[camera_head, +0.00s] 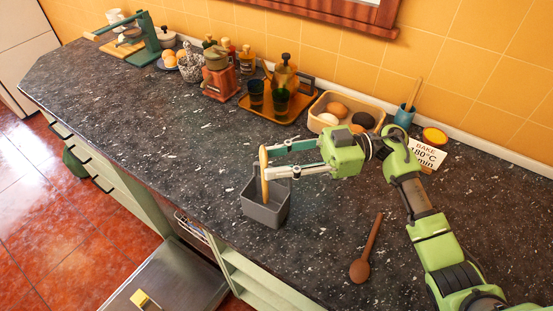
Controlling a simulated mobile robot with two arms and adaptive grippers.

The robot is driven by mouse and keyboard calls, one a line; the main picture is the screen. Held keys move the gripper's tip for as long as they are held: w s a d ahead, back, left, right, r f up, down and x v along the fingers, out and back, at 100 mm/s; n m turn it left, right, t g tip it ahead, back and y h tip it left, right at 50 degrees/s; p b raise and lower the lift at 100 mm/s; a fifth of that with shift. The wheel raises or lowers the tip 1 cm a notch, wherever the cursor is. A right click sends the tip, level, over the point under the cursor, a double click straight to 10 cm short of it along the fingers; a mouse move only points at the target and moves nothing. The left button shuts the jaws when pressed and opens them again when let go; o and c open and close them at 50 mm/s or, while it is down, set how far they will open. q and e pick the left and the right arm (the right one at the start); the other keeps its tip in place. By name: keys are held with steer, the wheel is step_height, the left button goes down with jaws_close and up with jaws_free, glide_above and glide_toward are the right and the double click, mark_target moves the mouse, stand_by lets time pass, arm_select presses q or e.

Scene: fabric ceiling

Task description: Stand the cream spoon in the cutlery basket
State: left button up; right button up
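The cream spoon (264,180) is upright, with its lower end inside the grey cutlery basket (266,214). The basket stands near the front edge of the dark counter. My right gripper (269,160) reaches in from the right above the basket. Its two fingertips are apart, close beside the upper part of the spoon, and it looks open. The spoon's lower tip is hidden by the basket wall. My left gripper is not in view.
A brown wooden spoon (367,250) lies right of the basket. Behind are a food tray (320,122), a tray with bottle and glasses (298,105), a teal pot (404,116) and a sign (424,153). The counter left of the basket is clear.

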steer(key=w+d, duration=0.1)
steer(key=d, duration=1.1)
steer(key=shift+w, duration=0.4)
steer(key=shift+a+r, duration=0.1)
